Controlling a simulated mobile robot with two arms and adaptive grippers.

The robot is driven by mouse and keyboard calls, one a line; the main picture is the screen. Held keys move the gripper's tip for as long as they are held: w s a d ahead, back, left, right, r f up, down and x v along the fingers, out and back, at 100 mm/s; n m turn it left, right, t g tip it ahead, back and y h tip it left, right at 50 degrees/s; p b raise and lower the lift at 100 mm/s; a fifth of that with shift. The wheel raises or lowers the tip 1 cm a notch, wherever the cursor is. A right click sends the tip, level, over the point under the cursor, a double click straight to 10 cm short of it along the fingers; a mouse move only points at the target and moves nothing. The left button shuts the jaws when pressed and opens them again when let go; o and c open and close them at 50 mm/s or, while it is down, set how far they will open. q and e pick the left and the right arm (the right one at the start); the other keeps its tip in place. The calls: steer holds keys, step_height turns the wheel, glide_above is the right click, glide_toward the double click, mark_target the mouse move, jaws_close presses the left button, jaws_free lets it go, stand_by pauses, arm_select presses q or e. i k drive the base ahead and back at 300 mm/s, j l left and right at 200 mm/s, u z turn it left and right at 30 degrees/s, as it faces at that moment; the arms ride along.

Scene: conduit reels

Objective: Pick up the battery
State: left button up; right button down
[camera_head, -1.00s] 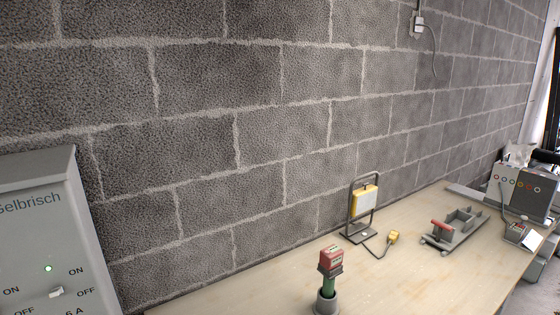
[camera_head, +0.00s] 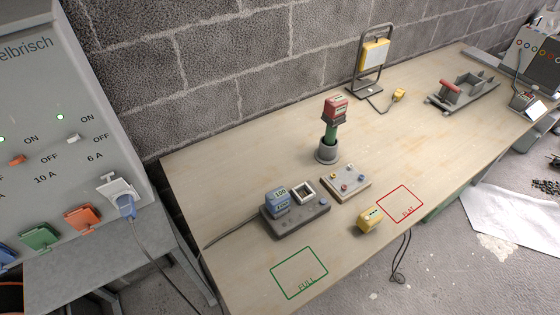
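Two battery-like blocks show in the head view. A blue block with white lettering (camera_head: 278,199) sits in the left part of a dark grey charger-like base (camera_head: 300,221) on the workbench. A red block with a grey lower part (camera_head: 335,109) sits on top of an upright green-handled tool (camera_head: 330,132), which stands in a round grey holder (camera_head: 327,152). I cannot tell which one the task means. Neither of my grippers is in view.
The wooden workbench (camera_head: 230,165) has a green "FULL" outline (camera_head: 299,273) and a red "FLAT" outline (camera_head: 400,203), both empty. A panel with knobs (camera_head: 346,182), a yellow block (camera_head: 369,219), a work lamp (camera_head: 373,55) and a grey power cabinet (camera_head: 60,75) stand nearby.

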mark_target(281, 201)
steer(key=k+j+z, duration=0.2)
steer(key=z, duration=0.25)
steer(key=k+z, duration=0.4)
steer(key=i+j, duration=0.05)
steer(key=i, duration=0.05)
